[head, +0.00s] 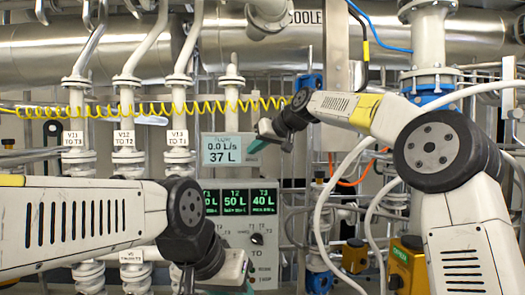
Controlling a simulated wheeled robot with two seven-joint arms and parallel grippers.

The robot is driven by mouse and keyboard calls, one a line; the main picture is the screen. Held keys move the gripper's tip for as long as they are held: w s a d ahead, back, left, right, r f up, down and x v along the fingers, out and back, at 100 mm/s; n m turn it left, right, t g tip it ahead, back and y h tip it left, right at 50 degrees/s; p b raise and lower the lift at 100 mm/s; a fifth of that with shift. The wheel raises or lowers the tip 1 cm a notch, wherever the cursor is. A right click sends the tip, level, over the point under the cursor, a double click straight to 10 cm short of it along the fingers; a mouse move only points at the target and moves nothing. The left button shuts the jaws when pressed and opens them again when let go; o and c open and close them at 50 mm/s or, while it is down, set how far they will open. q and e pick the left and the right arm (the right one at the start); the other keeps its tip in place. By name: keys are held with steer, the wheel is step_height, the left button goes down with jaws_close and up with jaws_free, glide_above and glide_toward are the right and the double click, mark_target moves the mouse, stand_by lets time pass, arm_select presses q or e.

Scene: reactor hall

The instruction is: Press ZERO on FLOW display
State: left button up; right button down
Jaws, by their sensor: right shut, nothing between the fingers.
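The FLOW display (222,149) is a pale blue panel in the middle of the head view, reading 0.0 L/s and 37 L. I cannot make out a ZERO button on it. My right gripper (257,146) is shut and empty, with teal fingertips, at the display's right edge. I cannot tell whether it touches the display. My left gripper (247,288) is low in the middle, below the display and in front of the lower control panel. Its fingers are partly cut off by the bottom edge of the picture.
A control panel (262,230) with green T1, T2 and T3 readouts stands below the display, partly behind my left arm. White valve pipes labelled V11 (73,138), V12 and V13 stand left. A yellow coiled cable (180,107) crosses above. Hoses and orange-yellow boxes (408,265) are right.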

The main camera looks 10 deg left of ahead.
stand_by(0.4)
steer(key=shift+w+a, duration=0.15)
steer(key=shift+w, duration=0.25)
steer(key=shift+w+a, duration=0.1)
steer(key=shift+w, duration=0.4)
stand_by(0.6)
steer(key=shift+s, duration=0.1)
steer(key=shift+s+d, duration=0.25)
steer(key=shift+s, duration=0.55)
steer(key=shift+s+d, duration=0.25)
steer(key=shift+s, duration=0.55)
steer(key=shift+s+d, duration=0.2)
steer(key=shift+s, duration=0.6)
steer(key=shift+s+d, duration=0.25)
steer(key=shift+s, duration=0.55)
